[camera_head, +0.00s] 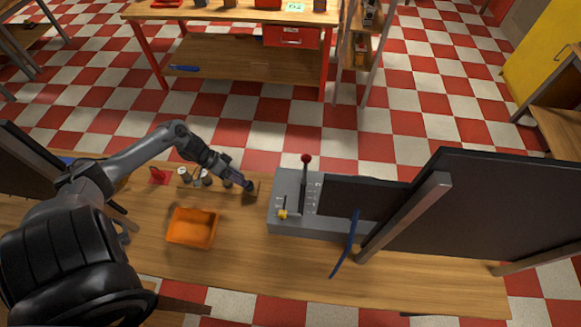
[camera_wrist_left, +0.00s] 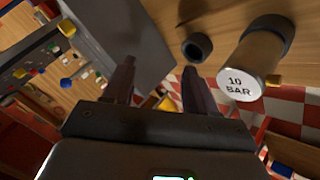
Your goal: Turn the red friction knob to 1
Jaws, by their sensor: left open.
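A red ball (camera_head: 306,158) tops an upright lever on the grey control box (camera_head: 283,187). I cannot tell whether it is the red friction knob, and I cannot read a 1 on the scale beside it. A yellow knob (camera_head: 283,214) sits near the box's front left corner. My left gripper (camera_head: 252,187) is just left of the box, apart from the lever. In the left wrist view its two fingers (camera_wrist_left: 160,82) are spread with nothing clearly between them. My right gripper is out of view.
A cylinder marked 10 BAR (camera_wrist_left: 240,78) and a dark ring (camera_wrist_left: 197,47) are near the left fingers. Several small cylinders (camera_head: 206,177) stand left of the gripper. An orange tray (camera_head: 193,228) lies in front. A dark panel (camera_head: 490,208) and blue curved strip (camera_head: 346,243) stand at right.

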